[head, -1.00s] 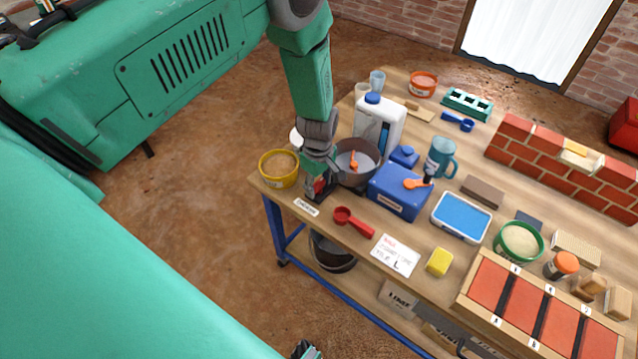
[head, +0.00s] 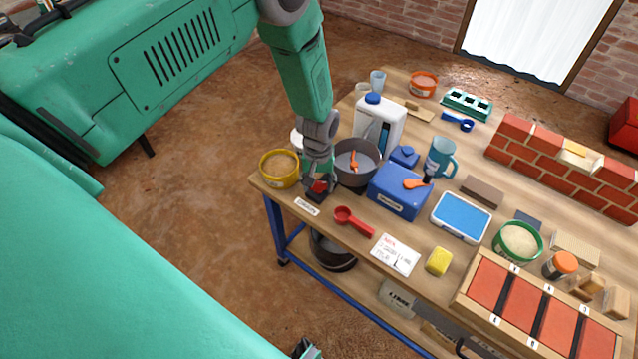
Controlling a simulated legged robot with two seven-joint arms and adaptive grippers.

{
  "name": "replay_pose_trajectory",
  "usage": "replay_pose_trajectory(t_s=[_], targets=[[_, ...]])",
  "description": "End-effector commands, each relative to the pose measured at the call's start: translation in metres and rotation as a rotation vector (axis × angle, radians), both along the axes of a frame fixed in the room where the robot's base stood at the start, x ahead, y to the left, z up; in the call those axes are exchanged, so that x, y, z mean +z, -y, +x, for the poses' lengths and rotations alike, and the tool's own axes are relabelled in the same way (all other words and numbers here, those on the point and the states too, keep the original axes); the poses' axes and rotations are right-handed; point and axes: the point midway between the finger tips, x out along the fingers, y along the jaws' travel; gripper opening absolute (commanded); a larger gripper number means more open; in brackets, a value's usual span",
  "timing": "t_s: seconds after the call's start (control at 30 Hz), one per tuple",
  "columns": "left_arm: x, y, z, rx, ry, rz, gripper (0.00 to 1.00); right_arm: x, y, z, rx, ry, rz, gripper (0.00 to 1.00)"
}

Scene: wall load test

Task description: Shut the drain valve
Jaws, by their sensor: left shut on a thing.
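My left gripper (head: 317,190) reaches down at the near left corner of the workbench, between the yellow tub and the dark grey pan. It is shut on a small red piece (head: 319,186), which shows between its dark fingers. The red piece is mostly hidden, so I cannot tell whether it is the drain valve's handle or how far it is turned. A white thing (head: 296,136) shows partly behind my wrist. No other part that I can identify as the drain valve shows.
The yellow tub (head: 279,168) stands close left of the gripper, and the grey pan (head: 357,163) close right. A red scoop (head: 353,220), a blue box (head: 400,191) and a white jug (head: 379,123) stand nearby. The floor left of the bench is clear.

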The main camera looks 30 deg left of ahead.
Motion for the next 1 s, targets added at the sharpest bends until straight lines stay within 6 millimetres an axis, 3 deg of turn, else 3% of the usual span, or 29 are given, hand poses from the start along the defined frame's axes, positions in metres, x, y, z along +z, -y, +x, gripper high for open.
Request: replay_pose_trajectory(t_s=[0.03, 0.53, 1.0], targets=[[0.0036, -0.0028, 0.0077, -0.044, 0.02, 0.004, 0.14, 0.0003, 0.0, 0.0, 0.0, 0.0, 0.0, 0.0], [0.0041, -0.0024, 0.0084, -0.465, 0.02, 0.005, 0.14, 0.0007, 0.0, 0.0001, 0.0, 0.0, 0.0, 0.0], [0.0043, -0.0017, 0.0087, -0.629, 0.02, 0.006, 0.14, 0.0006, 0.0, 0.0, 0.0, 0.0, 0.0, 0.0]])
